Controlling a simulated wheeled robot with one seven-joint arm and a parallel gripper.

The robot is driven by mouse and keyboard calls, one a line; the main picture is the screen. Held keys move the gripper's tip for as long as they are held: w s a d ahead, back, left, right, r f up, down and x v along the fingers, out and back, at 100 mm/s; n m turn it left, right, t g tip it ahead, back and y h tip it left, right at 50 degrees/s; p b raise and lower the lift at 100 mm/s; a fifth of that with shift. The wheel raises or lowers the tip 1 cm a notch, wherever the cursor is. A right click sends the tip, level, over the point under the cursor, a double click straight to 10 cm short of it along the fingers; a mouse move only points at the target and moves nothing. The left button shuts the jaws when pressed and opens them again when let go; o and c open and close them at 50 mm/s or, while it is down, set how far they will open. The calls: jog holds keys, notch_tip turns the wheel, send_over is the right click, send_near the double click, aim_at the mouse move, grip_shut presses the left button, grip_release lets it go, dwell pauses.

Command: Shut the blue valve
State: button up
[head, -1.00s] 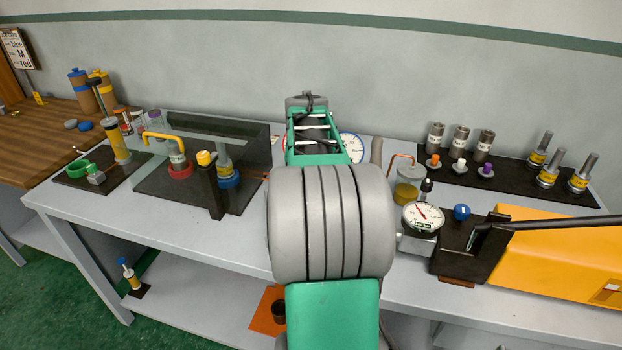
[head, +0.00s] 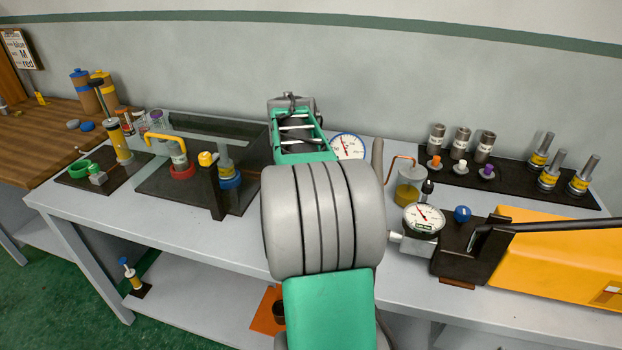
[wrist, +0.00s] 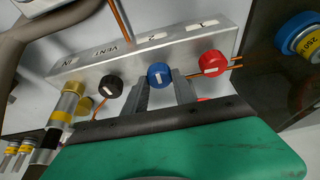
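The blue valve (wrist: 160,75) is a round knob with a short white mark, on the front of a silver block (wrist: 190,48) in the wrist view. It sits between a black knob (wrist: 110,85) and a red knob (wrist: 213,63). The block carries upside-down lettering, including VENT, 2 and 1. My gripper (wrist: 162,92) has its two grey fingers apart, one on each side of the blue valve and close to it. I cannot tell whether they touch it. My arm hides the block and gripper in the head view.
A copper pipe (wrist: 122,22) rises behind the block, and a brass fitting (wrist: 68,103) is at its left end. A blue-collared cylinder (wrist: 298,35) stands at the right. In the head view, a gauge (head: 424,218) and yellow pump (head: 560,255) are right of my arm.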

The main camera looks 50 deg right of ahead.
jog(key=o, duration=0.5)
jog(key=shift+c, duration=0.2)
jog(key=v, duration=0.8)
jog(key=shift+d, duration=0.15)
